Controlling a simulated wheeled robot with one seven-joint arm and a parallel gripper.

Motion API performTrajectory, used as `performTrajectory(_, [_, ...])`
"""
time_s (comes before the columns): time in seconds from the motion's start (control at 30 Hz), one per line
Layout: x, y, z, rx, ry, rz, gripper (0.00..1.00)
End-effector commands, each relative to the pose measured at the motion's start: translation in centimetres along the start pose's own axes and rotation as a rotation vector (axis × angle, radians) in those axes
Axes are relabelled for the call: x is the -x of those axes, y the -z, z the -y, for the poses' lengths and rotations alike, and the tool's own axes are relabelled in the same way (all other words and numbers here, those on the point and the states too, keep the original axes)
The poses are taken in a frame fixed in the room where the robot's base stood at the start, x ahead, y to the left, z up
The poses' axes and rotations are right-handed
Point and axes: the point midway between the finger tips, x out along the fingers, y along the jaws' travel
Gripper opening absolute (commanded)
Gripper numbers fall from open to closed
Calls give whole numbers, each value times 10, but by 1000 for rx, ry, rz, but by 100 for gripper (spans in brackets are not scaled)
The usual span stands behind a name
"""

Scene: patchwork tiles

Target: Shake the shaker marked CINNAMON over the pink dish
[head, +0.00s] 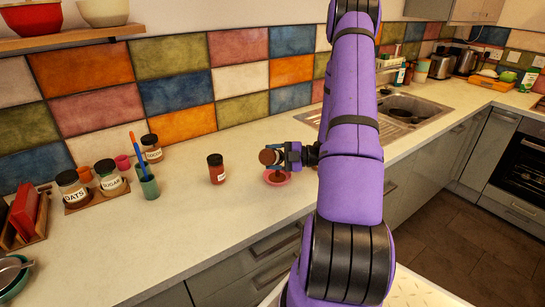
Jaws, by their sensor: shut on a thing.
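My gripper (277,156) is shut on a small shaker (267,157) above the pink dish (278,182) on the counter. The shaker shows a round brown end towards the left; its label is not readable here and the fingers hide part of it. The pink dish lies just below, apart from the gripper as far as I can tell. Something dark reddish-brown shows over the dish's middle; it is too small to tell what it is. Another jar (216,172) with a dark lid and reddish contents stands upright to the left, its label unreadable.
At left stand a jar marked OATS (73,191), a jar marked SUGAR (109,180), another labelled jar (152,150) and a green cup (149,186) with a blue utensil. The sink (408,112) is behind my arm.

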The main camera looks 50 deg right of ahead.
Motion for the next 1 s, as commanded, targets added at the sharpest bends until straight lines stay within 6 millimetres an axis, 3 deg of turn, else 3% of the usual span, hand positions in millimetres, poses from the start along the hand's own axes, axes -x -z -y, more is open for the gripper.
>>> performTrajectory(0.13, [0, -8, 13, -1, 0, -1, 30])
performTrajectory(0.47, [0, -8, 12, 31, 12, 8, 30])
performTrajectory(0.8, [0, -1, 2, 439, 183, 122, 30])
performTrajectory(1.0, [0, 0, 0, 540, 225, 150, 30])
